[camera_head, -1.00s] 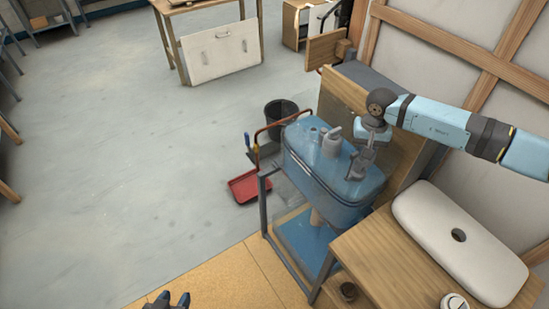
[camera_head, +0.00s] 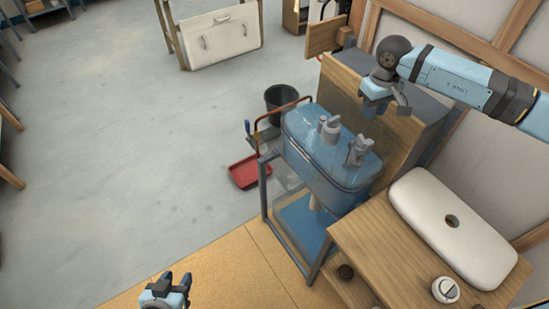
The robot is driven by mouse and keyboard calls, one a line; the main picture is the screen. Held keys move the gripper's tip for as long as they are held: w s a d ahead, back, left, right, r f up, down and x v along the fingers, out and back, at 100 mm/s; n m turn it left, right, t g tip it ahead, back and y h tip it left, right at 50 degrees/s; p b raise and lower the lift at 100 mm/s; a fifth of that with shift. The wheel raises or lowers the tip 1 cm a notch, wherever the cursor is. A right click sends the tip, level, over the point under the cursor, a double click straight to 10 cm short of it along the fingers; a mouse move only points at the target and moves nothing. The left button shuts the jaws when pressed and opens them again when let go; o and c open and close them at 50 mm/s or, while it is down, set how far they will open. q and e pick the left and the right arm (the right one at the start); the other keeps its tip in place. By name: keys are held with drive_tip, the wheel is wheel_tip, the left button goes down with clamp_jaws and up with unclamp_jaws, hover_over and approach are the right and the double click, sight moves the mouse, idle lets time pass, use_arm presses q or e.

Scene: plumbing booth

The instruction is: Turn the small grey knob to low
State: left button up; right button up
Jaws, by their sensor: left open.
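A blue tank (camera_head: 330,180) stands in a grey frame. On its lid are two grey knob-like fittings: a left one (camera_head: 330,128) and a right one (camera_head: 358,151). They look alike in size, and I cannot tell which is the small knob or read any low mark. My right gripper (camera_head: 386,107) hangs above and to the right of the right fitting, apart from it; its fingers are too unclear to tell their opening. My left gripper (camera_head: 174,284) is open and empty at the bottom edge, far from the tank.
A wooden panel (camera_head: 352,98) rises behind the tank. Open floor spreads left.

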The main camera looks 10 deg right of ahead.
drive_tip(key=s+a+m+y, duration=0.3)
drive_tip(key=a+m+y, duration=0.2)
drive_tip(key=a, duration=0.4)
drive_tip(key=s+a+m+y+p, duration=0.1)
drive_tip(key=s+a+m+y, duration=0.3)
drive_tip(key=a, duration=0.6)
drive_tip(key=s+a+m+y+p, duration=0.1)
drive_tip(key=s+a+m+y, duration=0.3)
drive_tip(key=a+m+y, duration=0.4)
drive_tip(key=shift+s+a+r+m+t, duration=0.15)
drive_tip(key=shift+a+r+m+t, duration=0.2)
drive_tip(key=shift+a+m, duration=0.35)
